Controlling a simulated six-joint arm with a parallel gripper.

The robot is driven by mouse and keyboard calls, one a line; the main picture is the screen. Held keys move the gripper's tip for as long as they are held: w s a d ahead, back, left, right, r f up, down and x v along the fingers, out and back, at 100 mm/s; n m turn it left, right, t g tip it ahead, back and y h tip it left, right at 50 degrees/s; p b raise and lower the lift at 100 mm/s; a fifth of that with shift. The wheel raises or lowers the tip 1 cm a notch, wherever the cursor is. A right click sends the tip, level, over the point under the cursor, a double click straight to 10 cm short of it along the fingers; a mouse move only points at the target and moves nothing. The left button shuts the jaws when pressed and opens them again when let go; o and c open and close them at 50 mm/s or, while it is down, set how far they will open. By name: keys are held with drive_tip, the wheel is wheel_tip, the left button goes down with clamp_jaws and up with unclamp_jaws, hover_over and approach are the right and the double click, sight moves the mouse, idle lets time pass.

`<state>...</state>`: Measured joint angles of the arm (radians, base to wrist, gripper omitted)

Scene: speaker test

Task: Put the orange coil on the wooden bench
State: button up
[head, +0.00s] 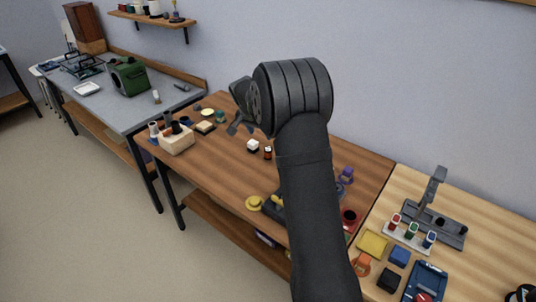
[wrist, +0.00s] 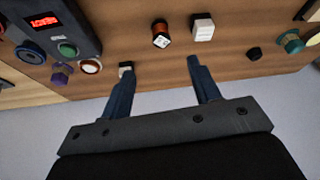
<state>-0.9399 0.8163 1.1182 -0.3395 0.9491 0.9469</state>
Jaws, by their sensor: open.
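An orange ring-like thing (head: 361,264), which looks like the coil, lies at the left edge of the pale wood bench (head: 380,205), partly beside my arm in the head view. A small orange-and-black piece (head: 268,153) stands on the brown wooden bench (head: 225,160); it also shows in the wrist view (wrist: 160,38) with a pale face. I cannot tell for certain which orange thing is the coil. My gripper (head: 240,129) is open and empty above the brown bench. In the wrist view its two fingers (wrist: 160,66) are spread, with bare wood and wall between them.
A white cube (head: 253,146) stands beside the orange-and-black piece. A wooden block with several bottles (head: 177,142) is at the brown bench's left. A device with a red display (wrist: 50,35) shows in the wrist view. A grey bench with a green machine (head: 128,77) stands left.

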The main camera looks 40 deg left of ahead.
drive_tip(key=x, duration=1.1)
drive_tip(key=shift+f, duration=0.1)
drive_tip(key=shift+x, duration=2.85)
drive_tip(key=shift+w, duration=0.15)
drive_tip(key=shift+c, duration=0.3)
drive_tip(key=c, duration=1.1)
